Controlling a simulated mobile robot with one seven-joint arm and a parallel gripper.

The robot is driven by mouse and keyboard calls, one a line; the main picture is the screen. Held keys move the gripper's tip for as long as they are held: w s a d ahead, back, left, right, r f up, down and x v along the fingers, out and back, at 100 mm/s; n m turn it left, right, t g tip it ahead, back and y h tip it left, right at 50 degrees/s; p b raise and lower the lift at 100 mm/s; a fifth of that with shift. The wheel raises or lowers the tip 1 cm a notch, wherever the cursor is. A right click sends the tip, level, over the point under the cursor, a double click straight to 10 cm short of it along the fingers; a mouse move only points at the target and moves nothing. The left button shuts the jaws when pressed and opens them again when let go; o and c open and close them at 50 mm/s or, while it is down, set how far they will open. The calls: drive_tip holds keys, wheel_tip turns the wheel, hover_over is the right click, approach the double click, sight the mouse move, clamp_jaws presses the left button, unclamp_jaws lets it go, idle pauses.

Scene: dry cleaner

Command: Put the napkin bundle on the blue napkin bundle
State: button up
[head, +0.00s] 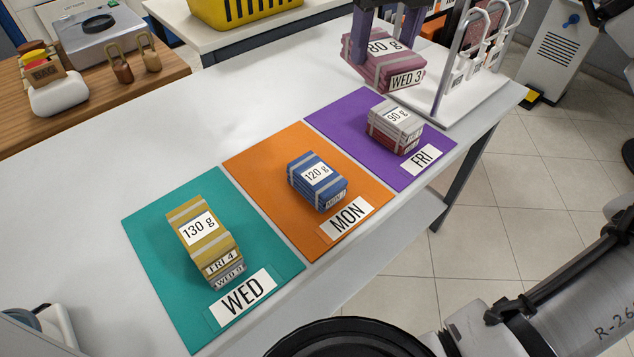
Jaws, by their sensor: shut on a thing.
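My gripper (382,30), with purple fingers, is shut on a pink napkin bundle (368,74) labelled 80 g and WED 3. It is at the top of the head view, behind the purple mat; whether the bundle touches the table I cannot tell. The blue napkin bundle (325,192), labelled 120 g with a MON tag, lies on the orange mat (262,165) marked MON, with nothing on top. A yellow bundle (190,213), 130 g and FRI 4, lies on a grey-blue one (230,279) tagged WED on the teal mat (150,232).
A pale grey 90 g bundle (400,112) lies on a red one (382,138) on the purple mat (335,118) marked FRI. A metal rack (446,72) with hanging tags stands right of my gripper. The white table (130,150) is clear behind the teal and orange mats.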

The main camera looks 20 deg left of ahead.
drive_tip(key=s+a+f+n+b, duration=0.1)
drive_tip(key=s+a+n+b, duration=0.15)
drive_tip(key=a, duration=0.55)
hover_over(315, 171)
drive_tip(key=shift+n, duration=0.25)
drive_tip(key=f, duration=2)
drive_tip(key=shift+s+d+f, duration=0.1)
drive_tip(key=shift+s+d, duration=0.1)
drive_tip(key=shift+d, duration=0.05)
drive_tip(key=shift+f, duration=0.1)
drive_tip(key=shift+f, duration=0.1)
drive_tip(key=o, duration=1)
wheel_tip(315, 171, up, 12)
drive_tip(key=d, duration=0.1)
drive_tip(key=shift+s, duration=0.4)
